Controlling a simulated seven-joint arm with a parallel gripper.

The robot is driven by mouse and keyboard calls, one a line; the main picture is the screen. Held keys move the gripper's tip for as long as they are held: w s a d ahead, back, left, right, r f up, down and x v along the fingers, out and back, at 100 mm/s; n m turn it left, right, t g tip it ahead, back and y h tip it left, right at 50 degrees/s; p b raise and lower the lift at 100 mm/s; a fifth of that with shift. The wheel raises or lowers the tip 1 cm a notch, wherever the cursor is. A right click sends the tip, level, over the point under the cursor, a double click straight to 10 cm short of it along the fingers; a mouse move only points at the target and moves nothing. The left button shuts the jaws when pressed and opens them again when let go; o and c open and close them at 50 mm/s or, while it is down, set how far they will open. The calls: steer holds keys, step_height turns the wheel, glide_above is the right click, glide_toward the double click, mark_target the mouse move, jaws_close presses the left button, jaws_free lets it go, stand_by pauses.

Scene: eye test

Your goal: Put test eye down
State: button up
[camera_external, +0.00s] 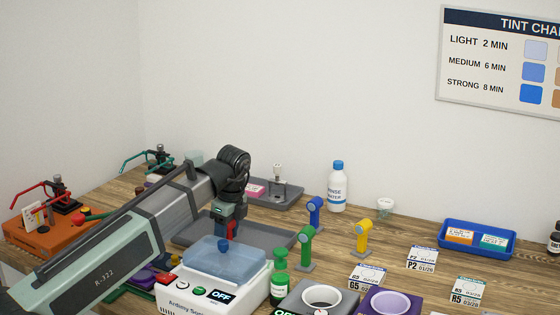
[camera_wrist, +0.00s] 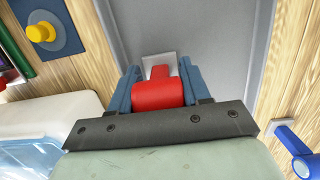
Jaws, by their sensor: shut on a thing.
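My gripper (camera_external: 229,222) is shut on a red test eye (camera_external: 231,230), which is mostly hidden behind the fingers in the external view. In the wrist view, the red test eye (camera_wrist: 158,94) sits between the two blue fingers of my gripper (camera_wrist: 155,88), with a pale square plate at its far end. They are over a grey tray (camera_wrist: 222,40), also in the external view (camera_external: 262,236). I cannot tell whether the plate touches the tray. Similar blue (camera_external: 315,212), yellow (camera_external: 362,237) and green (camera_external: 306,246) test eyes stand upright to the right.
A white machine (camera_external: 182,297) with a clear blue lid stands close in front of the tray. A green bottle (camera_external: 279,265) is right of it. A smaller grey tray (camera_external: 293,194) and a white bottle (camera_external: 337,188) stand behind. Label cards and a blue tray (camera_external: 452,243) are farther right.

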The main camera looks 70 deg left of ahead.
mark_target(232, 223)
steer(key=shift+f, duration=0.1)
steer(key=o, duration=0.9)
steer(key=shift+c, duration=0.2)
steer(key=r, duration=0.4)
steer(key=w+d+r, duration=0.1)
steer(key=r, duration=0.7)
steer(key=shift+w+d+r, duration=0.1)
steer(key=shift+w+d, duration=0.05)
steer(key=shift+o, duration=0.2)
